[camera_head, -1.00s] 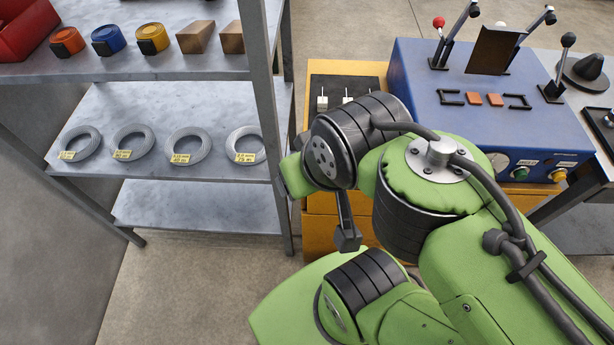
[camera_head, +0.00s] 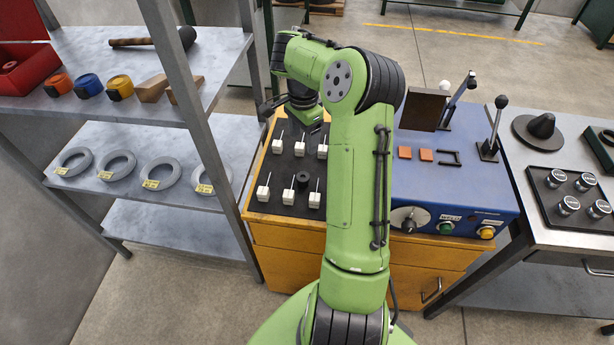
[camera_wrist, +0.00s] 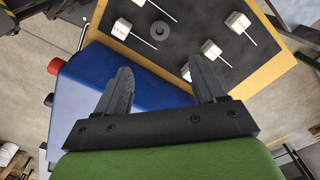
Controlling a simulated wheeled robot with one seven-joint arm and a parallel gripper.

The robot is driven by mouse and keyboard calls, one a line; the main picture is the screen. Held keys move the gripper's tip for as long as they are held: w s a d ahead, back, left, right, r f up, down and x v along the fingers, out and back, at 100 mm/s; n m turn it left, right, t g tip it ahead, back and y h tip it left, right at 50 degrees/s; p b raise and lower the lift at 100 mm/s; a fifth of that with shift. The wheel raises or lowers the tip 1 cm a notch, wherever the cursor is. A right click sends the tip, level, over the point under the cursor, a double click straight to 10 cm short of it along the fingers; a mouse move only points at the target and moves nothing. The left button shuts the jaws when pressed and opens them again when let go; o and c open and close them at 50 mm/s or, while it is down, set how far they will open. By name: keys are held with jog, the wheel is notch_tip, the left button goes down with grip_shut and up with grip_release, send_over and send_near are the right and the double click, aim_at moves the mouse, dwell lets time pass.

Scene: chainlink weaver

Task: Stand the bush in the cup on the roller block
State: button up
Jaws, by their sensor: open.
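A small dark ring-shaped piece with a central hole, which looks like the bush (camera_head: 303,179), stands on the black mat among white blocks with thin pins. It also shows in the wrist view (camera_wrist: 160,31), beyond my fingertips and apart from them. My gripper (camera_wrist: 160,75) is open with nothing between its fingers. In the head view my arm reaches over the back of the mat and partly hides my gripper. I cannot tell which piece is the roller block or its cup.
The black mat (camera_head: 276,187) lies on a wooden cabinet (camera_head: 275,233). A blue machine (camera_head: 465,192) with upright levers stands to its right. A metal shelf (camera_head: 130,136) with wire coils stands left. A dark tray (camera_head: 548,206) of metal pieces lies far right.

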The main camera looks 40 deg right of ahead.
aim_at(303, 177)
jog(key=f+b, duration=0.1)
jog(key=f, duration=0.7)
jog(key=f+b, duration=0.2)
jog(key=f, duration=0.6)
jog(key=shift+w+a, duration=0.1)
jog(key=shift+a, duration=0.1)
jog(key=shift+r, duration=0.1)
jog(key=c, duration=1.2)
